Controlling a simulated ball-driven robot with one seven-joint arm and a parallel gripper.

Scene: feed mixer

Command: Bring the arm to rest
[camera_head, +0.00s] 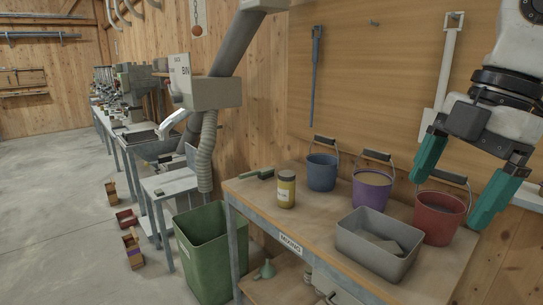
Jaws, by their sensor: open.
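My gripper (461,188) hangs at the right of the head view, with its two teal fingers spread wide and nothing between them. It is in front of a red bucket (437,226) and partly covers that bucket's handle and right side. My pale arm comes down from the upper right corner. The right finger reaches low beside the red bucket; I cannot tell whether it touches.
The mixing bench (305,232) bears a blue bucket (322,174), a purple bucket (371,190), a yellow jar (286,190) and a grey bin (378,248). A green bin (203,250) stands left of it. Open floor (60,215) lies at the left.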

